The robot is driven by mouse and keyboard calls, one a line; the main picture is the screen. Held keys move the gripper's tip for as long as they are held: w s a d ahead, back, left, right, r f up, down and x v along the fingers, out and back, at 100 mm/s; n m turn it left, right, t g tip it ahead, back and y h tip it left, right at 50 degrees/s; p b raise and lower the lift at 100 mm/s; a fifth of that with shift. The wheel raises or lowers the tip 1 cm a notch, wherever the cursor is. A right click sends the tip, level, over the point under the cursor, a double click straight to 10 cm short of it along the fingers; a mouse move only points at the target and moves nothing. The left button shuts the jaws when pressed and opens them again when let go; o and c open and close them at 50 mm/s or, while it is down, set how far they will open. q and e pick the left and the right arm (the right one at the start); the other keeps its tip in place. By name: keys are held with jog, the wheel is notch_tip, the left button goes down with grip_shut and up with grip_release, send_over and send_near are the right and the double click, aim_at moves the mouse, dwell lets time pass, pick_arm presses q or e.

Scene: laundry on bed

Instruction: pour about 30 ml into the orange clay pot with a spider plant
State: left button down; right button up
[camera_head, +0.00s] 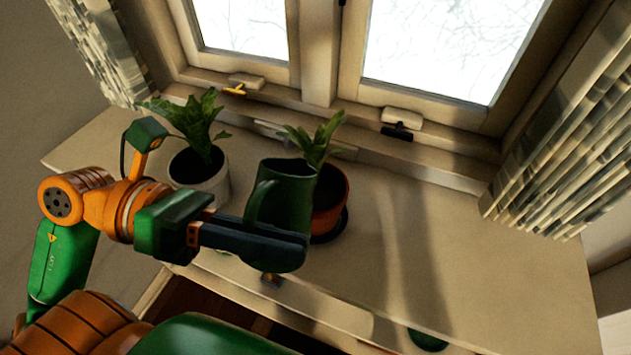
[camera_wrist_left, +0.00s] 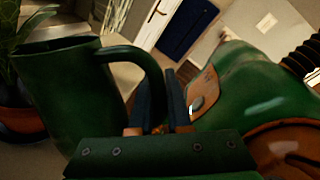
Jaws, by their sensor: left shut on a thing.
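The orange clay pot (camera_head: 329,212) stands on the windowsill with a green leafy plant (camera_head: 318,140) in it. A dark green jug (camera_head: 286,195) is in front of it and hides its left part. The jug looks about upright; no liquid shows in it. My left gripper (camera_head: 303,247) is shut on the jug at its handle side, with its fingers across the jug's near side. In the left wrist view the jug (camera_wrist_left: 70,105) and handle are close, and the orange pot (camera_wrist_left: 20,122) is partly hidden behind it at the left. My right gripper is not in view.
A white pot (camera_head: 207,187) with another leafy plant stands left of the orange pot. The window (camera_head: 320,60) is behind, with a curtain (camera_head: 560,130) at the right. The right part of the sill (camera_head: 470,260) is mostly clear.

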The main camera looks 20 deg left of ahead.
pick_arm(q)
jog(key=shift+s+d+m, duration=0.3)
jog(key=shift+s+d, duration=0.15)
jog(key=shift+s, duration=0.1)
jog(key=s+f+m+h+b, duration=0.1)
jog(key=s+f+m+b, duration=0.2)
jog(key=f+m, duration=0.3)
jog(key=shift+a+f+m+h+b, duration=0.2)
jog(key=shift+f+m+h+b, duration=0.25)
jog(key=shift+f, duration=1.9)
jog(key=shift+s, duration=0.1)
